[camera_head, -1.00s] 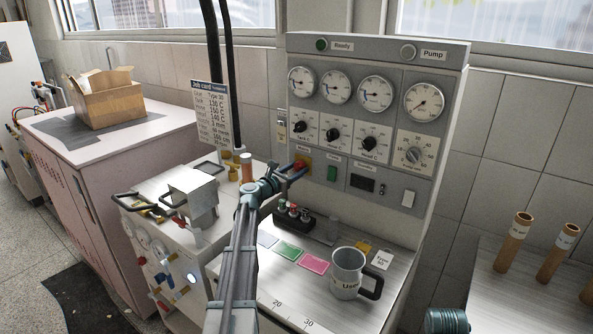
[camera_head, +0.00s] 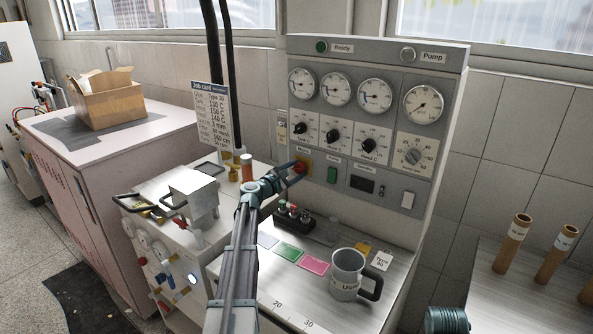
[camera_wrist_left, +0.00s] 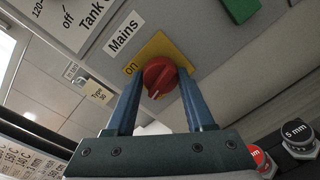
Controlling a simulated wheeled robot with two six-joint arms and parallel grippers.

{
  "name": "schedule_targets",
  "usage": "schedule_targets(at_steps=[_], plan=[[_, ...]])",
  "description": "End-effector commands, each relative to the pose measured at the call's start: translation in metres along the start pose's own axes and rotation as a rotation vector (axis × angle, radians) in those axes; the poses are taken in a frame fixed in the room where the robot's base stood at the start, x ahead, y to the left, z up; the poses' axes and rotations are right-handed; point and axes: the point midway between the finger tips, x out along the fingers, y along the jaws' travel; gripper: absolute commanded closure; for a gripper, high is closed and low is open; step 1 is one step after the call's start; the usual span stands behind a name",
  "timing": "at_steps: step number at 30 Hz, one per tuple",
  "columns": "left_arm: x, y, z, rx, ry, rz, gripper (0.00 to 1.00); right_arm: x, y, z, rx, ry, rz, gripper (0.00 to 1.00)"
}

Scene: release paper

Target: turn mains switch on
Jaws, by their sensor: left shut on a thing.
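The mains switch is a red rotary knob (camera_wrist_left: 159,76) on a yellow plate (camera_wrist_left: 163,47), below a "Mains" label (camera_wrist_left: 123,32). An "on" mark shows at the plate's left edge in the left wrist view. In the head view the knob (camera_head: 300,168) is at the lower left of the grey control panel, partly covered by my gripper. My left gripper (camera_wrist_left: 160,84) has its two blue fingers on either side of the knob and is shut on it. A pale line marks the knob's face; which setting it points to is hard to tell. My right gripper is out of view.
A green switch (camera_head: 332,174) sits right of the knob, with dials (camera_head: 333,134) above. A dark rack (camera_head: 292,215) of coloured-top pieces stands below. A grey mug (camera_head: 347,273) and coloured cards (camera_head: 289,252) are on the bench. A job card (camera_head: 211,116) hangs left.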

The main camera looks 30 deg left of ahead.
Motion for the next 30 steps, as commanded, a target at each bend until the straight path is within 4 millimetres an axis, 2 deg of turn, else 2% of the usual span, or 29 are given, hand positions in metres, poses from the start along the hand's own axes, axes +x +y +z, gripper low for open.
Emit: schedule_targets(at_steps=[18, 30], plan=[[-0.0007, 0.0000, 0.0016, 0.583, 0.038, -0.006, 1.00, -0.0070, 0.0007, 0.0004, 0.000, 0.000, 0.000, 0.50], [-0.0008, -0.0004, 0.0023, 0.879, 0.056, -0.009, 1.00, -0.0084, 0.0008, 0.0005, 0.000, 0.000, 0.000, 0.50]])
